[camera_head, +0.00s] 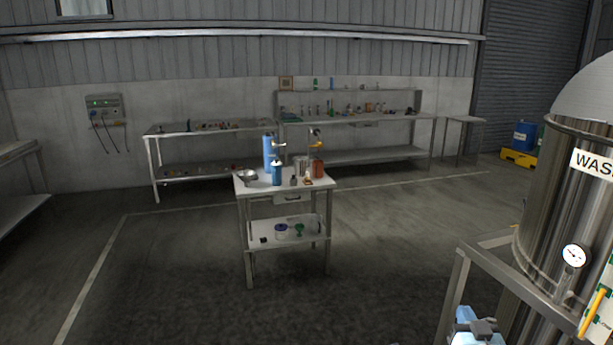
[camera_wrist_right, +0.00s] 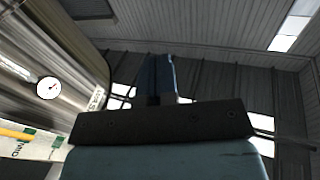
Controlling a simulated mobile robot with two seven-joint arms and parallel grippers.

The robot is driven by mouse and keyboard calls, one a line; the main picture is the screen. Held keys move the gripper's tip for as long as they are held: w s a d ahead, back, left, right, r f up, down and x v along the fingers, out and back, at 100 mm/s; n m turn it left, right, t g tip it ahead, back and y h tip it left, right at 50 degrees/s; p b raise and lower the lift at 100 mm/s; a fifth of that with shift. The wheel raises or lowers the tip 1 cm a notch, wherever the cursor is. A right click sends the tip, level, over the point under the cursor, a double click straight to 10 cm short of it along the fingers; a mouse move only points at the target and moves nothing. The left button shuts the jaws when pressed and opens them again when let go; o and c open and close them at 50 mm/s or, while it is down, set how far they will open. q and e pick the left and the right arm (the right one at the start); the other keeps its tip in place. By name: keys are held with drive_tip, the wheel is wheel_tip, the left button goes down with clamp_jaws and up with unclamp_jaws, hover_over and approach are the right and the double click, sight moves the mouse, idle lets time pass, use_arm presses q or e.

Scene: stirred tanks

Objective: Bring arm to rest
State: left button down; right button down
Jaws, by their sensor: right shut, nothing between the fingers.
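My right gripper (camera_wrist_right: 160,62) points up toward the roof in the right wrist view, its two blue fingers together and nothing between them. Part of my right arm (camera_head: 474,328) shows at the bottom edge of the head view, beside the tank's stand. My left gripper is in neither view.
A steel tank (camera_head: 545,190) with a gauge (camera_head: 574,256) stands close on the right; it also fills the left of the right wrist view (camera_wrist_right: 75,50). A small table (camera_head: 250,184) with bottles stands mid-floor. Long benches (camera_head: 400,118) line the back wall. The floor in front is clear.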

drive_tip(key=s+a+f+n+g+y, duration=0.1)
drive_tip(key=s+a+f, duration=0.4)
drive_tip(key=s, duration=0.5)
drive_tip(key=s+a+f+n+g+y, duration=0.2)
drive_tip(key=s+a+f+g, duration=0.2)
drive_tip(key=s+f, duration=0.4)
drive_tip(key=s+a+f+n+g+y+p, duration=0.1)
drive_tip(key=s+a+f+g, duration=0.2)
drive_tip(key=s+a+f, duration=0.4)
drive_tip(key=s, duration=0.6)
drive_tip(key=shift+s+f+y, duration=0.3)
drive_tip(key=shift+s+y, duration=0.05)
drive_tip(key=shift+y, duration=0.05)
